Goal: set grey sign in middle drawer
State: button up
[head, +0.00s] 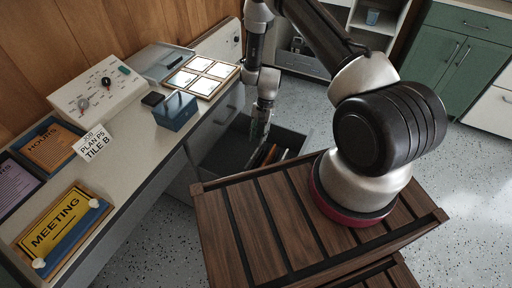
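My gripper (262,122) points down over the open drawer (228,151) under the desk, its lower end at about the height of the drawer opening. A narrow dark grey-green shape shows at its fingertips; I cannot tell whether this is the grey sign seen edge-on or only the fingers. No other grey sign can be made out. The open drawer has a dark inside and holds several thin upright things, among them an orange one (270,154), at its right side.
The desk (150,160) carries a yellow MEETING sign (58,226), an orange sign (52,146), a purple sign (14,186), a white lettered card (94,142), a blue box (176,111), a knobbed panel (98,90) and framed tiles (202,77). Green cabinets (446,58) stand behind right.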

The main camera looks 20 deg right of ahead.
jog(key=d+r+n+t, duration=0.1)
jog(key=d+r+n, duration=0.1)
jog(key=r, duration=1.5)
jog(key=d+r+n+t, duration=0.2)
jog(key=d+r, duration=0.1)
jog(key=r, duration=1.4)
jog(key=s+d+r+n+t+h, duration=0.1)
jog(key=s+d+r, duration=0.1)
jog(key=s+r, duration=0.45)
jog(key=s+d+r+n+t+h, duration=0.15)
jog(key=s+r, duration=0.25)
jog(key=r, duration=0.5)
jog(key=s+d+r+n+t, duration=0.1)
jog(key=s+d+r, duration=0.1)
jog(key=s, duration=0.5)
jog(key=s+d+r+n, duration=0.1)
jog(key=s+r, duration=0.2)
jog(key=s, duration=0.4)
jog(key=shift+d+t+h, duration=0.35)
jog(key=shift+d, duration=0.05)
jog(key=shift+n, duration=0.25)
